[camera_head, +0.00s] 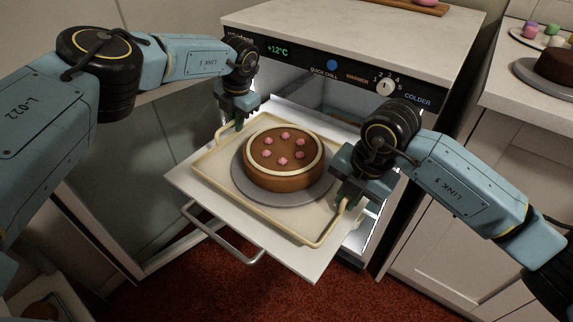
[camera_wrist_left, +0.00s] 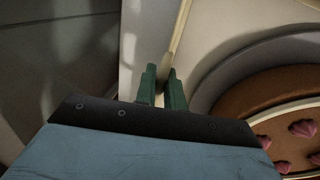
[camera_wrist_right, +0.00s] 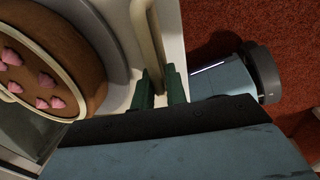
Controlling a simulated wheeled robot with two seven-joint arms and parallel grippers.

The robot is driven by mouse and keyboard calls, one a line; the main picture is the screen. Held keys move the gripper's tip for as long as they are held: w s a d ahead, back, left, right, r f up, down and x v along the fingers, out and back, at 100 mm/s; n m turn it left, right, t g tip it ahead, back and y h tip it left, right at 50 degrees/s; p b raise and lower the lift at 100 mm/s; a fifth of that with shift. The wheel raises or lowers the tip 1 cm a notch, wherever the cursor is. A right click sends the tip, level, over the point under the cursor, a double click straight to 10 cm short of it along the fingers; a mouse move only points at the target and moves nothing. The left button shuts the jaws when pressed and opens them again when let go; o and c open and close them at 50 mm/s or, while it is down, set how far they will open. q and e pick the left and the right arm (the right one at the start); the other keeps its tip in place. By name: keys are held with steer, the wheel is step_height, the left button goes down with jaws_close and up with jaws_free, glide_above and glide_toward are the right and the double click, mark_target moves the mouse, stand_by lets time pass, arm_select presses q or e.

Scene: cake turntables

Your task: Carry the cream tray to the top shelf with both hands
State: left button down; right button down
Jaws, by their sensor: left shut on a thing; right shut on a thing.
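The cream tray (camera_head: 208,172) is level in the head view, over the white pulled-out panel of the chiller. It carries a grey round board (camera_head: 243,184) with a brown cake (camera_head: 280,180) topped with pink dollops. My left gripper (camera_head: 238,124) is shut on the tray's left handle; its fingers (camera_wrist_left: 163,88) also show on the handle in the left wrist view. My right gripper (camera_head: 343,204) is shut on the tray's right handle, as the right wrist view (camera_wrist_right: 162,90) shows. I cannot tell whether the tray touches the panel. The shelves inside are mostly hidden.
The white panel (camera_head: 308,267) has a bar handle (camera_head: 222,243) at its front. The chiller's control strip (camera_head: 300,62) and white top (camera_head: 350,28) stand behind. A white counter (camera_head: 500,88) with another cake (camera_head: 556,66) is at the right. Red carpet (camera_head: 190,290) lies below.

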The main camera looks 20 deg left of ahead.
mark_target(239, 135)
arm_select(q)
steer(key=shift+s+d+f, duration=0.1)
steer(key=shift+d+f, duration=0.05)
steer(key=shift+d, duration=0.2)
arm_select(e)
steer(key=shift+a+r, duration=0.2)
steer(key=shift+a, duration=0.05)
